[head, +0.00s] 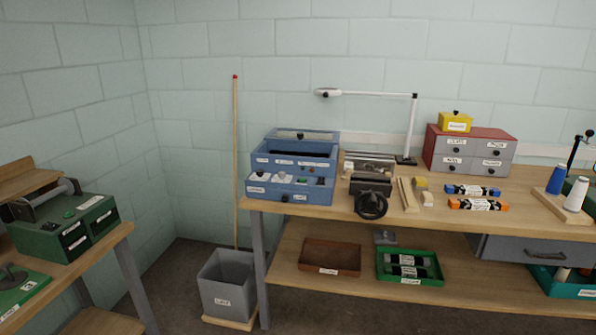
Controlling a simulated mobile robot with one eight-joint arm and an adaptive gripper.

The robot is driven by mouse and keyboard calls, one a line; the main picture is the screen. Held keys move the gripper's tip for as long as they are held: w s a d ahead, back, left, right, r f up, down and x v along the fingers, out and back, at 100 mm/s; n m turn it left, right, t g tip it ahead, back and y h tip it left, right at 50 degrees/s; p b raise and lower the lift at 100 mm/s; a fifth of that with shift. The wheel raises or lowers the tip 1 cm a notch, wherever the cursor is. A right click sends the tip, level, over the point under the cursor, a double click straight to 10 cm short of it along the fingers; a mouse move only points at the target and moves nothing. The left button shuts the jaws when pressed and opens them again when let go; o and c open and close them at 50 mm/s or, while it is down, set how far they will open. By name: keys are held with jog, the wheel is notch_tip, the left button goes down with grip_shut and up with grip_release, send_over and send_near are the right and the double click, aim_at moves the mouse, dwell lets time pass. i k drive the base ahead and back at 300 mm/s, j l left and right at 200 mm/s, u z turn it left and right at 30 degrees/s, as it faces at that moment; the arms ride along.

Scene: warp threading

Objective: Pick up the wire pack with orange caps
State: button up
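The wire pack with orange caps (478,204) lies flat near the front edge of the wooden workbench (330,222), right of centre. A white label wraps its middle, with orange ends at the left and right. A similar pack with blue caps (472,190) lies just behind it, apart from it. My gripper is not in this view.
Left of the packs are wooden pieces, a black coiled item (371,204) and a blue drawer box (293,168). A red-topped drawer cabinet (470,150) stands behind. Thread spools (574,194) stand on a board at right. Below, a green tray (437,272) holds black packs.

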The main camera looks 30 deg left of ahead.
aim_at(472, 204)
jog(key=i+j+z, duration=0.3)
jog(key=i+j, duration=0.55)
jog(key=i, duration=0.45)
jog(key=i+j+z, duration=0.3)
jog(key=i+j, duration=0.9)
